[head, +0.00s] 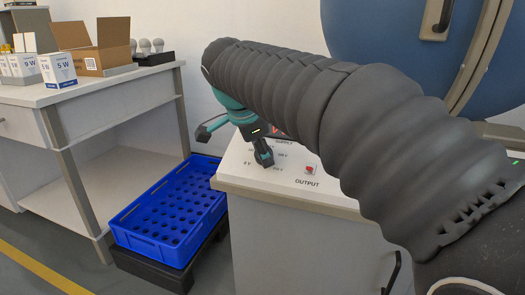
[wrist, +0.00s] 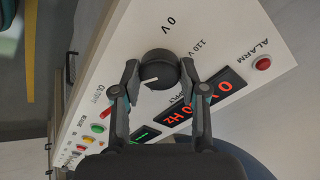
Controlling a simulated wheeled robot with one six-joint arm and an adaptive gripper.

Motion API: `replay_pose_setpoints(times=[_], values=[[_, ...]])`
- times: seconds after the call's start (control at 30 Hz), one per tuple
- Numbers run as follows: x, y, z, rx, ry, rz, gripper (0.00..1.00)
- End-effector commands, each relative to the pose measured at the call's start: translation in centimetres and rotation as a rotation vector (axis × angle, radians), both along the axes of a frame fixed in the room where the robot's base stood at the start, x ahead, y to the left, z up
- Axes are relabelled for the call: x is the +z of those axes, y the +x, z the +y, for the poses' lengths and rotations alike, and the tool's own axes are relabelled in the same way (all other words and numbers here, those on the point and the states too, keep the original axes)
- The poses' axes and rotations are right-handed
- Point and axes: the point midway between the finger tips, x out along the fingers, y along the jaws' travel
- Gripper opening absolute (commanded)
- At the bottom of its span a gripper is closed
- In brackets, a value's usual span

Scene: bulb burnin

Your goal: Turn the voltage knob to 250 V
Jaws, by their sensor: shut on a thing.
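The voltage knob (wrist: 156,68) is a round black dial on a white sloping panel, with a pale pointer mark toward the lower left in the wrist view. My gripper (wrist: 159,74) has one finger on each side of it and is shut on it. The 0 V and 110 V labels show beside the knob; a finger hides the scale where the mark points. In the head view my gripper (head: 264,158) reaches down onto the panel and mostly hides the knob; small voltage labels surround it.
A red alarm lamp (wrist: 263,63) and several coloured buttons share the panel. A red output button (head: 310,169) is close right of my gripper. A blue crate (head: 150,246) stands left of the cabinet.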

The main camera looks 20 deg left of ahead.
Motion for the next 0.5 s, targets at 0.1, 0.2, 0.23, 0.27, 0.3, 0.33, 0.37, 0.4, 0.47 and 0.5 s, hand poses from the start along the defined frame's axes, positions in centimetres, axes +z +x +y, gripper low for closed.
replay_pose_setpoints(times=[0.1,0.2,0.23,0.27,0.3,0.33,0.37,0.4,0.47,0.5], values=[[-0.27,-0.1,0.1,-0.011,0.005,0.006,0.08],[-0.26,-0.1,0.1,-0.014,0.007,0.005,0.08],[-0.26,-0.1,0.1,-0.015,0.008,0.005,0.08],[-0.25,-0.11,0.1,-0.015,0.008,0.005,0.08],[-0.25,-0.11,0.1,-0.015,0.008,0.005,0.08],[-0.25,-0.11,0.1,-0.015,0.008,0.005,0.08],[-0.25,-0.11,0.1,-0.014,0.007,0.005,0.08],[-0.24,-0.09,0.1,-0.014,0.007,0.005,0.08],[-0.24,-0.09,0.1,-0.014,0.007,0.005,0.08],[-0.24,-0.09,0.1,-0.014,0.007,0.005,0.45]])
